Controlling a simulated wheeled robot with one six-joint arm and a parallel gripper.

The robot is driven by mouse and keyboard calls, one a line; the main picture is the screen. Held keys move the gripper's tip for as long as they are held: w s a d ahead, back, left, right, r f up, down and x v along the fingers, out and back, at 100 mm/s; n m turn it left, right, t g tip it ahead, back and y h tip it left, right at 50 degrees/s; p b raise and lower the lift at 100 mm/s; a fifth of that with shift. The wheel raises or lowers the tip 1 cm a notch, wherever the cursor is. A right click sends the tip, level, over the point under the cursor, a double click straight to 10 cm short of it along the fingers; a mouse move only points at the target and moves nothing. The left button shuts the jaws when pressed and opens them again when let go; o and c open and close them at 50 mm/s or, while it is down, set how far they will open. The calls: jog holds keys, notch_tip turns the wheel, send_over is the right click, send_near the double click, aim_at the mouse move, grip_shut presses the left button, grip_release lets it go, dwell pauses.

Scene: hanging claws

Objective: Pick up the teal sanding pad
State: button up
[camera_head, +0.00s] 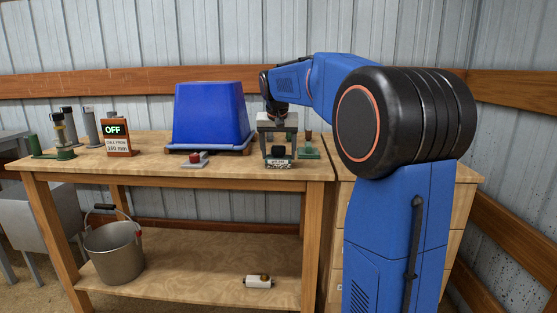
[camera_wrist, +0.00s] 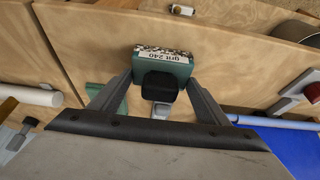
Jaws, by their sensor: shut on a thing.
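The teal sanding pad (camera_wrist: 183,68) is a small block with a black knob and a speckled face reading "grit 240". In the wrist view it sits between the two fingers of my gripper (camera_wrist: 160,82), which is shut on it. In the head view my gripper (camera_head: 279,156) points down near the right front of the workbench, and the sanding pad (camera_head: 279,163) shows between its fingertips. I cannot tell whether the pad touches the bench top.
A green-based item (camera_head: 308,151) stands close on the right. An "OFF" display (camera_head: 117,137) is further left. A bucket (camera_head: 116,252) is on the lower shelf.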

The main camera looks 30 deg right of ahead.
aim_at(279, 146)
jog(key=shift+r, duration=0.15)
notch_tip(279, 146, up, 10)
jog(key=shift+f, duration=0.1)
dwell(0.4)
jog(key=shift+o, duration=0.9)
